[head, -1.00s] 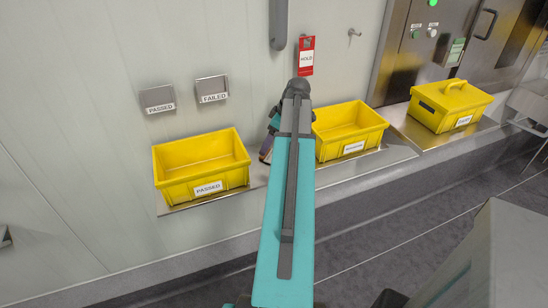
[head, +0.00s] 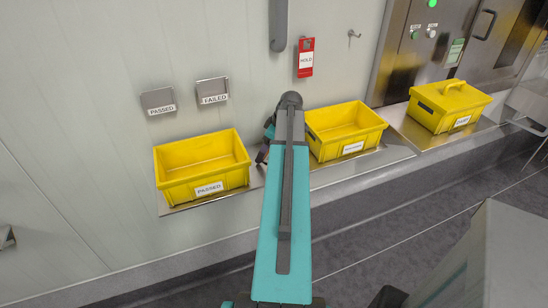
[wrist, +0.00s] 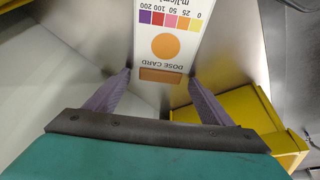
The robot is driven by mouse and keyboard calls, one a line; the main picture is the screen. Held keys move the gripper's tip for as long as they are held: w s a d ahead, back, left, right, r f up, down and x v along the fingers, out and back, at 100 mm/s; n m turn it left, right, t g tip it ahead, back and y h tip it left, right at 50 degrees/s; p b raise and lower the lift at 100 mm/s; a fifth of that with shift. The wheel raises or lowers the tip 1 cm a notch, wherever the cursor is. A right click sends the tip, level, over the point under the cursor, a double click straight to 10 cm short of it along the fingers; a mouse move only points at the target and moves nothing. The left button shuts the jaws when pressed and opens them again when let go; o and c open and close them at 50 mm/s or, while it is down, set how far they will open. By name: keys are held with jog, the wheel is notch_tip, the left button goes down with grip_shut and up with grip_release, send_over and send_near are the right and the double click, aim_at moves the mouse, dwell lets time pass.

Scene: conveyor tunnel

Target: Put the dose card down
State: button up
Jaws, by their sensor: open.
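The dose card (wrist: 166,45) is white with a colour scale, an orange disc and an orange bar. In the wrist view it lies face up, apparently on the steel ledge (wrist: 105,33), its near end by my fingertips. My gripper (wrist: 160,80) is open, one finger on each side of the card's end, with gaps between. In the head view my gripper (head: 262,155) is low over the ledge between the yellow PASSED bin (head: 205,176) and another labelled yellow bin (head: 350,142). The card is hidden there.
A lidded yellow box (head: 448,108) stands at the right. On the wall are PASSED (head: 158,101) and FAILED (head: 212,91) holders and a red HOLD tag (head: 306,58). In the wrist view a yellow bin (wrist: 270,120) is close to my right finger.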

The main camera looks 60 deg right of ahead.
aim_at(267, 157)
jog(key=shift+c, duration=0.4)
jog(key=c, duration=1.1)
jog(key=shift+r, duration=0.2)
jog(key=shift+r+b, duration=0.65)
jog(key=shift+r, duration=1)
jog(key=shift+s+a, duration=0.55)
jog(key=shift+a, duration=0.15)
jog(key=s+a+b, duration=0.1)
jog(key=s+a, duration=0.1)
jog(key=a, duration=0.1)
jog(key=s+a, duration=0.3)
jog(key=s+a+r+b, duration=0.1)
jog(key=s+a, duration=0.1)
jog(key=a, duration=0.1)
jog(key=shift+s+a+b, duration=0.15)
jog(key=shift+a+b, duration=0.05)
jog(key=shift+b, duration=0.1)
jog(key=shift+d+f+b, duration=0.1)
jog(key=shift+b, duration=1.1)
jog(key=shift+s+a+b, duration=0.2)
jog(key=shift+a+b, duration=0.1)
jog(key=shift+b, duration=0.95)
